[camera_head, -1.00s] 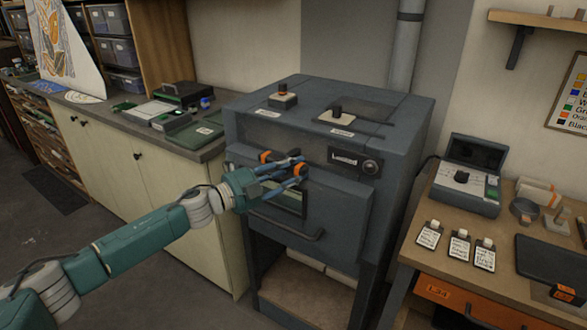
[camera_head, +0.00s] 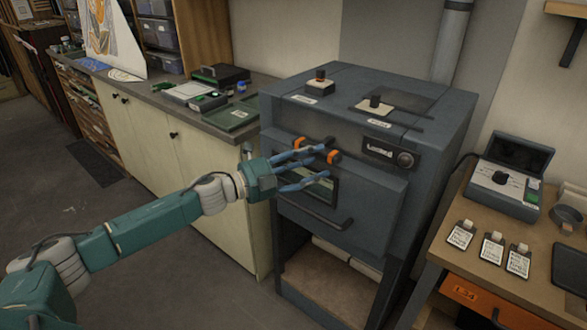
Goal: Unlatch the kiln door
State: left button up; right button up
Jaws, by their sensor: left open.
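The grey kiln (camera_head: 300,112) stands in the middle, with its front door (camera_head: 362,205) closed. The door has a small window and a dark bar handle (camera_head: 322,218) below it. A display on the kiln front (camera_head: 385,153) appears to read "Locked". The latch (camera_head: 334,157) has two orange ends near the top of the door. My left gripper (camera_head: 326,162) is open, its blue fingers spread in front of the latch and window. The fingers partly hide the latch bar; I cannot tell whether they touch it. My right gripper is out of view.
A bench (camera_head: 238,134) with trays stands left of the kiln. A wooden table (camera_head: 470,250) stands at the right with a grey control box (camera_head: 505,187) and several labelled tags. A pipe (camera_head: 450,40) rises behind the kiln.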

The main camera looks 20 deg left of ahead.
pick_arm(q)
jog(key=v, duration=0.7)
jog(key=shift+s+a, duration=0.2)
jog(key=shift+s, duration=0.1)
